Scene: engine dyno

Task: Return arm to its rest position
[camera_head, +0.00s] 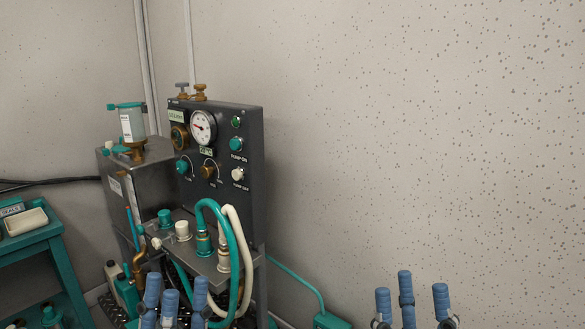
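My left gripper (175,290) is at the bottom of the head view, in front of the dark test bench. Its blue fingers point up and stand apart, with nothing seen between them. My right gripper (411,292) is at the bottom right, in front of the bare wall. Its blue fingers are also spread and empty. Both arms below the grippers are mostly cut off by the lower edge of the picture.
The bench has a dark control panel (242,147) with a gauge (203,127) and knobs. A teal hose (234,245) and a white hose (243,240) loop down close to my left gripper. A teal cart (37,244) stands far left. The wall (430,130) at right is clear.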

